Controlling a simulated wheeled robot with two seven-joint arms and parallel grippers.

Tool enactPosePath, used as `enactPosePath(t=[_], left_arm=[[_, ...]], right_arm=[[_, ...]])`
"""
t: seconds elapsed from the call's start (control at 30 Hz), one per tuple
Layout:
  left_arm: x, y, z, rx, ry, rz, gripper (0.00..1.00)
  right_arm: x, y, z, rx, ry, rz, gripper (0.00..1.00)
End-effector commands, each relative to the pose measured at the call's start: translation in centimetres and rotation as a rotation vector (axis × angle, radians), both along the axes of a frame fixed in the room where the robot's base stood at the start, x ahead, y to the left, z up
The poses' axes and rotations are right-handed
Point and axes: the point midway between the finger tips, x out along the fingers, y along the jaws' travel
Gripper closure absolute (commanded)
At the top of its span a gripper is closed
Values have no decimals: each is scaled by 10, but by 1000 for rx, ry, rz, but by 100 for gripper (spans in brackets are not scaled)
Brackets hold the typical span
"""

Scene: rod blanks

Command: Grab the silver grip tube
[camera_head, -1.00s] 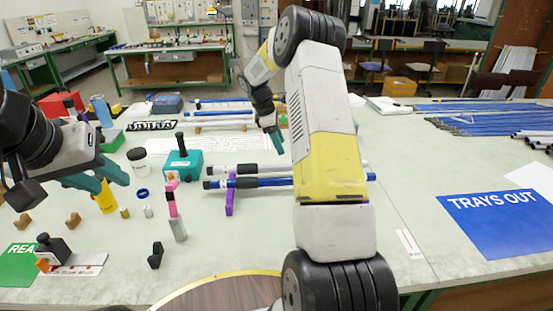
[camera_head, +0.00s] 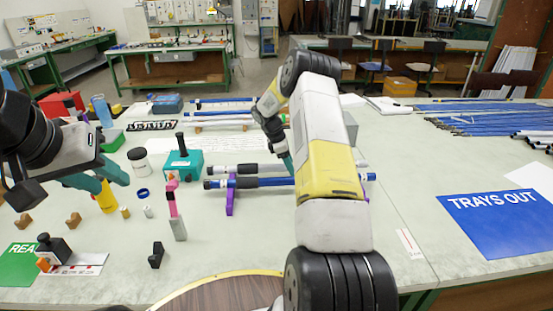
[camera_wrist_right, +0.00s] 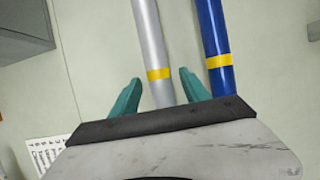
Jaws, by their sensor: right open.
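The silver grip tube (camera_head: 268,168) lies left to right on the table, with a dark end at its left. In the right wrist view the silver tube (camera_wrist_right: 148,40) has a yellow band and lies between the two teal fingers. My right gripper (camera_wrist_right: 160,78) is open, its fingers on either side of the tube with gaps showing. In the head view my right gripper (camera_head: 287,162) is over the tube, partly hidden by my forearm. My left gripper (camera_head: 113,183) is open, away at the left.
A blue tube (camera_head: 265,182) lies parallel in front of the silver one, on a purple support (camera_head: 230,200). It is close beside the right finger in the wrist view (camera_wrist_right: 212,35). A teal box (camera_head: 183,165) stands left of the tubes. A grey box (camera_head: 350,128) stands behind my right arm.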

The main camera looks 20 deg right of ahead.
Motion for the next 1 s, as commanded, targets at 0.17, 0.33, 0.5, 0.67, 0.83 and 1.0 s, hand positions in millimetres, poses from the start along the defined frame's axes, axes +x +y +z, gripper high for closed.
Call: enactPosePath(t=[0.17,0.33,0.5,0.67,0.83,1.0], left_arm=[[0,0,0,0,0,0,64],[0,0,0,0,0,0,64],[0,0,0,0,0,0,64],[0,0,0,0,0,0,64],[0,0,0,0,0,0,64],[0,0,0,0,0,0,64]], right_arm=[[0,0,0,0,0,0,48],[0,0,0,0,0,0,81],[0,0,0,0,0,-1,100],[0,0,1,0,-1,-1,100],[1,0,10,-2,-2,-1,100],[1,0,41,-2,-4,-1,100]])
